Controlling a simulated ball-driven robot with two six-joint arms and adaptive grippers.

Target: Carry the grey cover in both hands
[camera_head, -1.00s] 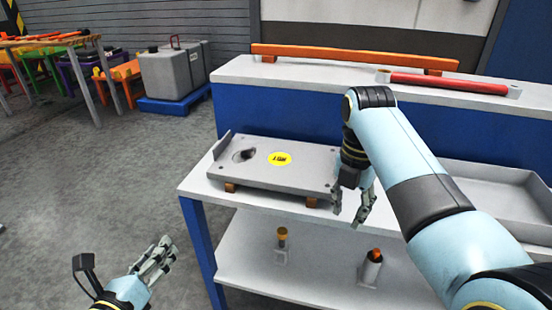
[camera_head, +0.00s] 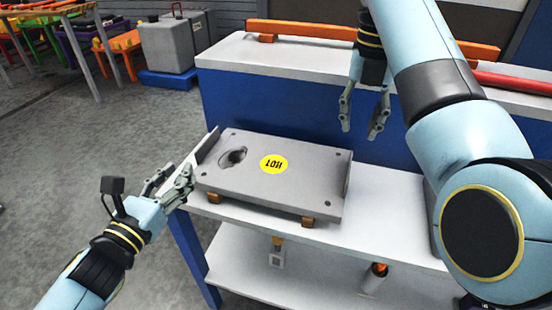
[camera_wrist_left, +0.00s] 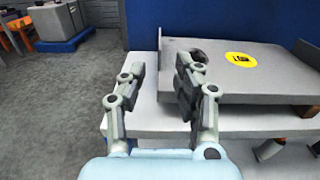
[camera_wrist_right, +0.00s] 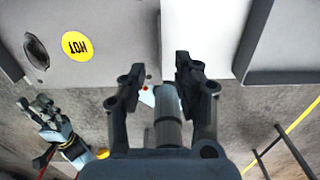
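The grey cover (camera_head: 270,188) is a flat plate with a yellow HOT label, a dark oval opening at its left and raised edges at both ends. It rests on small brown blocks on the white bench top. My left gripper (camera_head: 172,180) is open beside the cover's left end; in the left wrist view the open fingers (camera_wrist_left: 155,80) show with the cover (camera_wrist_left: 245,85) to their right. My right gripper (camera_head: 363,115) is open and empty above the bench, behind the cover's right end; the cover also shows in the right wrist view (camera_wrist_right: 110,25).
A raised white shelf (camera_head: 300,62) with an orange bar (camera_head: 310,31) and a red roll (camera_head: 512,82) runs behind the cover. A lower shelf (camera_head: 255,268) holds small items. Grey cases (camera_head: 170,45) stand at the back left. The floor at left is clear.

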